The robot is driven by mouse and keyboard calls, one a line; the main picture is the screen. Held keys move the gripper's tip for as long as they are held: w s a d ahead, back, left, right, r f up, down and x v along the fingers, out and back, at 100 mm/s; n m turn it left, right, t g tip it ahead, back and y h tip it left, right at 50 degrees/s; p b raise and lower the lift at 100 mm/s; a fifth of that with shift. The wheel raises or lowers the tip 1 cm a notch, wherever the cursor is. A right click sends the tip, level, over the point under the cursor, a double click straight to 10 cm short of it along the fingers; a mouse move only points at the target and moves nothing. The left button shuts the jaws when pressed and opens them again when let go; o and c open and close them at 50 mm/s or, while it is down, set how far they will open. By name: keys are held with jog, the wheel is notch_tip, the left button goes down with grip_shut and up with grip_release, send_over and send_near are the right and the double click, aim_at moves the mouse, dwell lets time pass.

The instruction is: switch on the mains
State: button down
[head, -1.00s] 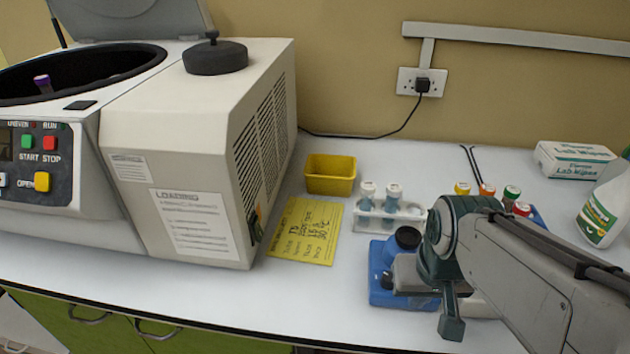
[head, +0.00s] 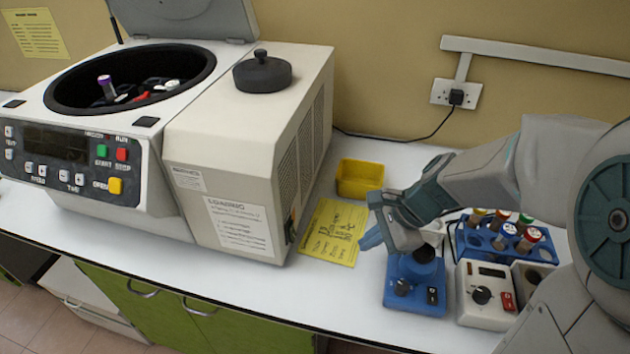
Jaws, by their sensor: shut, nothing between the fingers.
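The centrifuge (head: 235,130) stands on the bench with its lid up. A small dark switch-like fitting (head: 289,224) sits low on its right side, near the front corner; its position is too small to read. The display (head: 55,142) on the front panel looks dark. A black plug (head: 456,97) sits in the white wall socket (head: 441,93), and its cable runs behind the centrifuge. My gripper (head: 371,238) is shut and empty, pointing left, right of the yellow note and apart from the centrifuge's side.
The yellow note (head: 331,232) and yellow tray (head: 358,180) lie between centrifuge and gripper. A blue mixer (head: 415,295) stands below my gripper. A white device (head: 485,306) and a blue rack of capped tubes (head: 486,240) are to its right. Tubes show in the open bowl.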

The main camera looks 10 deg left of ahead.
aim_at(292, 232)
jog(key=w+a+m+p, duration=0.1)
jog(key=m, duration=0.1)
jog(key=w+a+r+m+y+p, duration=0.1)
jog(key=m, duration=0.1)
jog(key=w+a+m+p, duration=0.1)
jog(key=w+m, duration=0.1)
jog(key=shift+a+r+y, duration=0.3)
jog(key=shift+a+y, duration=0.1)
jog(key=shift+f, duration=0.1)
jog(key=x, duration=1)
jog(key=shift+s, duration=0.1)
jog(key=a, duration=0.2)
jog(key=shift+a+p, duration=0.25)
jog(key=shift+p, duration=0.05)
jog(key=shift+w+a+f, duration=0.1)
jog(key=shift+w+a, duration=0.15)
jog(key=shift+a, duration=0.45)
